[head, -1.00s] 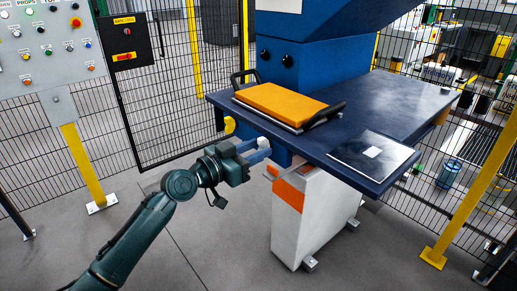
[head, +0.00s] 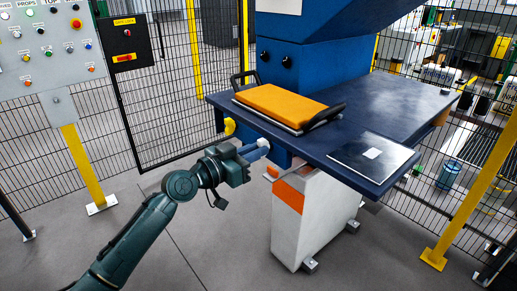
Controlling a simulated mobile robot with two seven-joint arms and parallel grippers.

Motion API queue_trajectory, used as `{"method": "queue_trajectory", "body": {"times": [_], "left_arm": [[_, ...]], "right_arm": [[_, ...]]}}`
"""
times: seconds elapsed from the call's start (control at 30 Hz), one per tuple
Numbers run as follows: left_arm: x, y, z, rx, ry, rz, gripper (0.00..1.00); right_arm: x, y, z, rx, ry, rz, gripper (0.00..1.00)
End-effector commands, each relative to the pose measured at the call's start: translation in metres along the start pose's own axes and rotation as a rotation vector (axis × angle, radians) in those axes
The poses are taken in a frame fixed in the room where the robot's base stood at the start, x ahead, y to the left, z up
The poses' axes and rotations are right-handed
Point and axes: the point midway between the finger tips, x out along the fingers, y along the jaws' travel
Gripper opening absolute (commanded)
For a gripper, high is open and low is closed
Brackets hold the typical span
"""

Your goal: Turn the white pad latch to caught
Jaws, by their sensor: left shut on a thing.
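My left gripper (head: 255,151) is at the front-left edge of the blue table, just below the tabletop. Its fingers are shut on a small white piece (head: 263,143), which looks like the white pad latch. The fingers cover most of it, so I cannot tell its turn angle or whether it is caught. A yellow latch-like piece (head: 229,127) sits on the table edge to the left, apart from the gripper. My right gripper is not in view.
An orange pad (head: 281,102) on a tray with black handles lies on the blue table (head: 395,100). A white and orange pedestal (head: 300,225) stands below. Mesh fencing surrounds the area; the floor in front is clear.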

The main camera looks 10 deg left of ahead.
Motion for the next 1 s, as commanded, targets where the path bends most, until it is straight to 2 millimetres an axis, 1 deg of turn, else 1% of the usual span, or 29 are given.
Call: {"method": "queue_trajectory", "body": {"times": [0.33, 0.47, 0.77, 0.87, 1.0], "left_arm": [[0.000, 0.000, -0.002, -0.339, -0.001, -0.001, 0.00], [0.000, 0.000, 0.000, -0.394, -0.002, 0.000, 0.00], [0.000, 0.000, 0.000, -0.406, -0.002, 0.000, 0.00], [0.000, 0.000, -0.001, -0.478, -0.003, -0.001, 0.00], [0.000, 0.000, -0.002, -0.639, -0.002, -0.001, 0.00]], "right_arm": [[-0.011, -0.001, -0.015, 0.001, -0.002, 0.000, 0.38], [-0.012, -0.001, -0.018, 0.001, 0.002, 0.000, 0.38], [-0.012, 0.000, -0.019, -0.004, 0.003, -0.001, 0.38], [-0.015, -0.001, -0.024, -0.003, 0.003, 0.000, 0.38], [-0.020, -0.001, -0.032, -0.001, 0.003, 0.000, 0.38]]}}
